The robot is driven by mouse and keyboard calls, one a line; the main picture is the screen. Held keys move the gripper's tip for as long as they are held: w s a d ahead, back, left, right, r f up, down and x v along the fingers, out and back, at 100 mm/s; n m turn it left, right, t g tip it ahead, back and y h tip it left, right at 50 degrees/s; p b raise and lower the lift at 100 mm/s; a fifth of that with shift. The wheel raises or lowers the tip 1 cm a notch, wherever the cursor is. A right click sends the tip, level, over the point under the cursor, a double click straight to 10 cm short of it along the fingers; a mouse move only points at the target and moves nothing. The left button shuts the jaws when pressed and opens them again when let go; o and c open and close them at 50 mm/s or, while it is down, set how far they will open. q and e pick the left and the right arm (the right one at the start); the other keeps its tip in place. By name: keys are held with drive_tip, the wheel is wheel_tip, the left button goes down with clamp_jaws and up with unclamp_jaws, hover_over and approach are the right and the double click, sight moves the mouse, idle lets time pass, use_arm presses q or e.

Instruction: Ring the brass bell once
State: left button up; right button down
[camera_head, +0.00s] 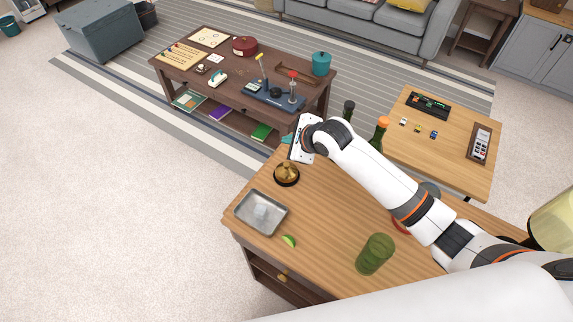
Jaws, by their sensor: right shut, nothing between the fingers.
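The brass bell (286,171) stands upright on a dark round base near the far left part of the wooden counter. My right arm reaches in from the right, over the counter. My right gripper (293,153) is just above and beyond the bell in the picture, beside it and slightly to its right. It is shut and empty. Its fingertips are small and partly hidden by the hand, and I cannot tell whether they touch the bell. My left gripper is not in view.
On the counter (330,208) are a metal tray (248,222), a lime wedge (288,241) and a green glass (375,254). A low dark table (165,85) with several objects lies beyond.

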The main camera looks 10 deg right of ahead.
drive_tip(key=b, duration=0.6)
hover_over(287, 165)
drive_tip(key=f, duration=0.3)
drive_tip(key=s+f, duration=0.1)
drive_tip(key=f, duration=0.1)
drive_tip(key=shift+d+f, duration=0.2)
drive_tip(key=shift+f, duration=0.15)
wheel_tip(287, 165, down, 2)
drive_tip(key=shift+f, duration=0.1)
drive_tip(key=shift+f, duration=0.1)
idle(0.9)
drive_tip(key=shift+f, duration=0.25)
